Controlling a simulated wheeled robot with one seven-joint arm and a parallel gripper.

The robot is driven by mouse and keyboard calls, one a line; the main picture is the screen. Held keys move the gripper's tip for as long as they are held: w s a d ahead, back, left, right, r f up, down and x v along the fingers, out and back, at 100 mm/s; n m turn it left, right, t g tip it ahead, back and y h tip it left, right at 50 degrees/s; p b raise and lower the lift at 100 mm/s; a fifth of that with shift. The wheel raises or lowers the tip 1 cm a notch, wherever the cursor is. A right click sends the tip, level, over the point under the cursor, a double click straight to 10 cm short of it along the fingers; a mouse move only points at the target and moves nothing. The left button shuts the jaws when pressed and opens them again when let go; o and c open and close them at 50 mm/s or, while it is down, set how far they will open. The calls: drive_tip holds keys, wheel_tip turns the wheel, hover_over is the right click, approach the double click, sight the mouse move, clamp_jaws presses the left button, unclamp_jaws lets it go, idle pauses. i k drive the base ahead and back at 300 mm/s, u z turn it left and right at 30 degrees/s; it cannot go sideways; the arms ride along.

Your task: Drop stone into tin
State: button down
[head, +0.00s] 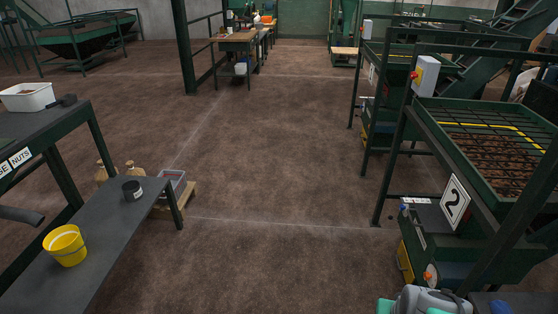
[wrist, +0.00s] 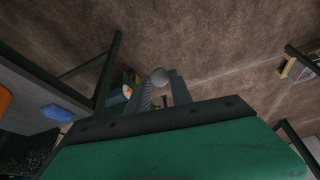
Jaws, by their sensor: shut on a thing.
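A grey, rounded stone (wrist: 161,77) sits between the fingertips of my gripper (wrist: 162,84) in the wrist view. The gripper is shut on it and holds it up above the brown floor. A small dark, round tin (head: 132,190) with a pale band stands upright on the grey bench at the left in the head view. My gripper's fingers and the stone do not show in the head view. I cannot make out the tin in the wrist view.
A yellow bucket (head: 65,246) stands on the same bench (head: 112,225), nearer than the tin. Jugs (head: 134,170) and a grey crate (head: 172,180) are behind the bench. Green-framed machines (head: 480,150) line the right side. The middle floor is clear.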

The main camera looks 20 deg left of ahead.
sight(138, 199)
drive_tip(key=u, duration=0.85)
drive_tip(key=i, duration=2)
drive_tip(key=u, duration=1.25)
drive_tip(key=i, duration=1.7)
drive_tip(key=u, duration=1.55)
drive_tip(key=i, duration=0.6)
drive_tip(key=u, duration=0.6)
